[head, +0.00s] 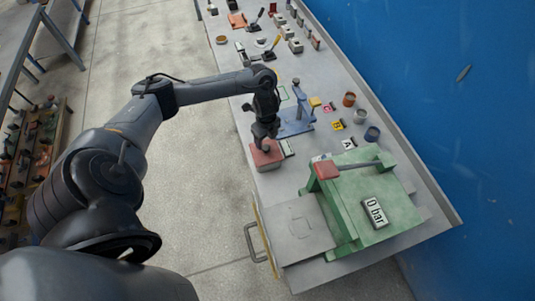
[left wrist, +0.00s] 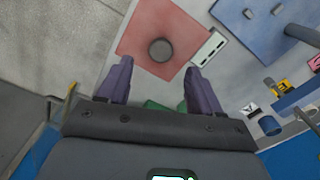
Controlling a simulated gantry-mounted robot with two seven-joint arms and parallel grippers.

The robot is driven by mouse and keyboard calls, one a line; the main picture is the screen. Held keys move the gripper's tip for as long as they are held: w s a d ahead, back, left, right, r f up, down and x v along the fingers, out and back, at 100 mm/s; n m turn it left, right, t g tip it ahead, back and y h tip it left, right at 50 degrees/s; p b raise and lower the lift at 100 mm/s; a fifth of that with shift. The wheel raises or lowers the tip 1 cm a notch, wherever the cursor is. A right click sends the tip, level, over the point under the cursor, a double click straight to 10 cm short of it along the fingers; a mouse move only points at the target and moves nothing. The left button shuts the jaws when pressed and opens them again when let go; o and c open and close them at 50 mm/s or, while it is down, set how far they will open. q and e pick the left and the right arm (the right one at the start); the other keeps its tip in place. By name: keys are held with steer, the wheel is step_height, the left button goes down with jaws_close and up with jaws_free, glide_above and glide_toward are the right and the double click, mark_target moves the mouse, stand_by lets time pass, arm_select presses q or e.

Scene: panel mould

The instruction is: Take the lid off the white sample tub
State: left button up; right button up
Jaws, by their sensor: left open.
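A red square piece with a dark round knob (left wrist: 161,50) on top shows in the left wrist view, and as a red block (head: 262,159) near the bench's front edge in the head view. A small white plate (left wrist: 208,47) is beside it. My left gripper (head: 265,145) is above the red piece, fingers pointing down. In the left wrist view its two fingers (left wrist: 160,67) are apart, with the knob seen beyond the gap and nothing held. A small pale pot (head: 360,116) stands near the bench's back edge. I cannot tell which item is the white sample tub. My right gripper does not show.
A green press (head: 378,212) with a red-ended lever and a "0 bar" display stands at the right. A blue stand (head: 296,124) is just behind the gripper. Red-brown (head: 349,99) and blue (head: 372,134) pots line the back edge. Several tools lie at the far end.

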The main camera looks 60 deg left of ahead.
mark_target(266, 147)
arm_select(q)
steer(key=shift+a+f, duration=0.15)
steer(key=shift+f, duration=3.25)
steer(key=c, duration=1.1)
